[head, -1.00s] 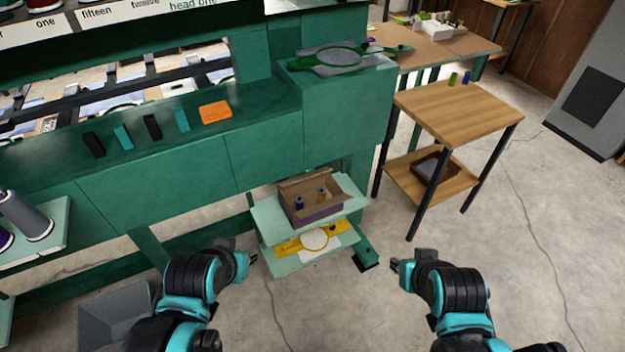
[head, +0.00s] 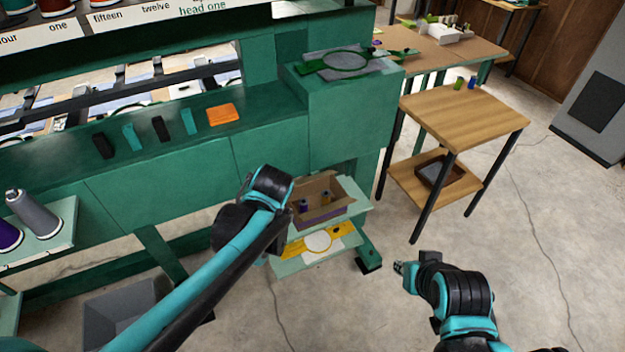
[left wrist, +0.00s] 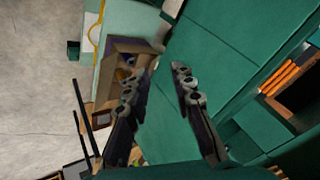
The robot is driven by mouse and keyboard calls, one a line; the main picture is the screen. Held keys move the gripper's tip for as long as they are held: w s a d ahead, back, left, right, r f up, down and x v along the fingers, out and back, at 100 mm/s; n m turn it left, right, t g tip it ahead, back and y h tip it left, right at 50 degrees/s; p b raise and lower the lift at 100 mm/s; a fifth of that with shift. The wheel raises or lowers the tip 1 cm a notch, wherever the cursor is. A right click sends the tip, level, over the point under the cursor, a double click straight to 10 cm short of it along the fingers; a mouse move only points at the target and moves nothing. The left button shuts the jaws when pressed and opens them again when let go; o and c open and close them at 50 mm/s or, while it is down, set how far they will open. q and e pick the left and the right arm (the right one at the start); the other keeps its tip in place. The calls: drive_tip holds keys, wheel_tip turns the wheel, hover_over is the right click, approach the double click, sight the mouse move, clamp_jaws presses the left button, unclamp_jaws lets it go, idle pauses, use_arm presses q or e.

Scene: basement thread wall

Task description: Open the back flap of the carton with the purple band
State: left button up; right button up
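The brown carton with the purple band (head: 320,217) stands on a pale green shelf under the green machine body. A brown flap (head: 318,187) rises along its back edge, its left part hidden by my left arm. A purple spool (head: 303,206) and an orange spool (head: 326,199) show inside. The left wrist view shows the carton (left wrist: 112,68) beyond the left finger. My left gripper (left wrist: 158,80) is open and empty, with green panel between its fingers; its fingers are hidden in the head view. My right gripper (head: 400,268) is apart, over the floor at lower right; its opening is unclear.
A yellow hoop with white cloth (head: 318,241) lies on the lower shelf below the carton. The green machine body (head: 345,120) overhangs at the back. A wooden side table (head: 460,115) stands at right. A grey bin (head: 125,312) is at lower left. Floor in front is clear.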

use_arm(q)
drive_tip(key=w+d+f+m+t+y, duration=0.1)
drive_tip(key=w+d+f+m, duration=0.15)
drive_tip(key=w, duration=0.35)
drive_tip(key=w+d+f+m+y, duration=0.1)
drive_tip(key=w+d+f, duration=0.3)
drive_tip(key=w, duration=0.2)
drive_tip(key=m+t+y+p, duration=0.1)
drive_tip(key=m+p, duration=0.1)
drive_tip(key=m, duration=0.1)
approach(312, 180)
drive_tip(key=w+f, duration=0.1)
drive_tip(key=f, duration=0.1)
drive_tip(key=b+x, duration=0.1)
drive_tip(key=x, duration=0.1)
drive_tip(key=b+x, duration=0.1)
drive_tip(key=x, duration=0.2)
drive_tip(key=b+x, duration=0.1)
drive_tip(key=x, duration=0.2)
drive_tip(key=shift+w+a+r, duration=0.25)
drive_tip(key=shift+a, duration=0.1)
clamp_jaws()
